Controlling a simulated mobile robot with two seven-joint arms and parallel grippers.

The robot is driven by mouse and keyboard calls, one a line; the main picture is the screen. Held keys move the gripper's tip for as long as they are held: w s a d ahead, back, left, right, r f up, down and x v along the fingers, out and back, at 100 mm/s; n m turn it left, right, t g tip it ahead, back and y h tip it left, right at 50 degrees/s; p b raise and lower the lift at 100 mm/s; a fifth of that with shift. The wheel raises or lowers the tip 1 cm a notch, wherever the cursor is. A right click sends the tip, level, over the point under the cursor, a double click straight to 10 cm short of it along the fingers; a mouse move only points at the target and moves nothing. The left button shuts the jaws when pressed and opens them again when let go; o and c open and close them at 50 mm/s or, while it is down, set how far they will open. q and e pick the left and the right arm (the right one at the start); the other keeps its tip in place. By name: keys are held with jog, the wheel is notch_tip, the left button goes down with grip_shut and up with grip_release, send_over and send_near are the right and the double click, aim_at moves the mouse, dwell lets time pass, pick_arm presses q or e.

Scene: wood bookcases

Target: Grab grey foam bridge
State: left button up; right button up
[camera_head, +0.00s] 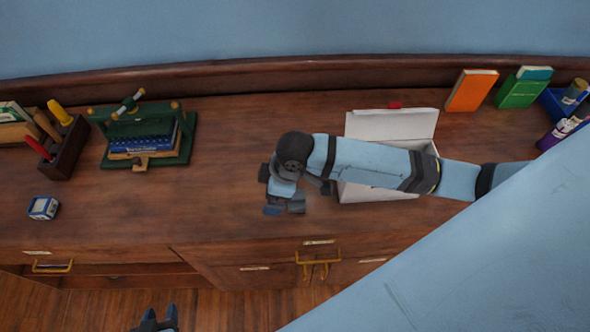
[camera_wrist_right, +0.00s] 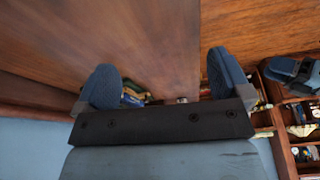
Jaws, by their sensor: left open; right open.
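I cannot make out a grey foam bridge in either view. My right arm reaches in from the right over the wooden desk top, and its gripper (camera_head: 285,208) hangs low near the desk's middle. In the right wrist view the right gripper (camera_wrist_right: 165,88) has its two blue fingers wide apart, with nothing held between them. My left gripper (camera_head: 160,318) shows only as two dark blue fingertips at the bottom edge, apart and in front of the desk. It also seems to show at the right of the right wrist view (camera_wrist_right: 293,70).
A white open box (camera_head: 390,124) is partly hidden behind my right arm. A green book press (camera_head: 180,150), a dark tool holder (camera_head: 65,150) and a blue-white cube (camera_head: 43,208) stand at left. Orange (camera_head: 472,90) and green (camera_head: 521,92) books stand at back right. The left-centre desk is clear.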

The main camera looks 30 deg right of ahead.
aim_at(296, 196)
jog(key=d+r+n+g+h, duration=0.1)
jog(key=d+r+g+h, duration=0.15)
jog(key=d, duration=0.35)
jog(key=shift+t+h, duration=0.35)
jog(key=f, duration=0.9)
jog(key=w+f, duration=0.1)
jog(key=f, duration=0.3)
jog(key=shift+d+f, duration=0.3)
jog(key=shift+f, duration=0.1)
jog(key=c, duration=1)
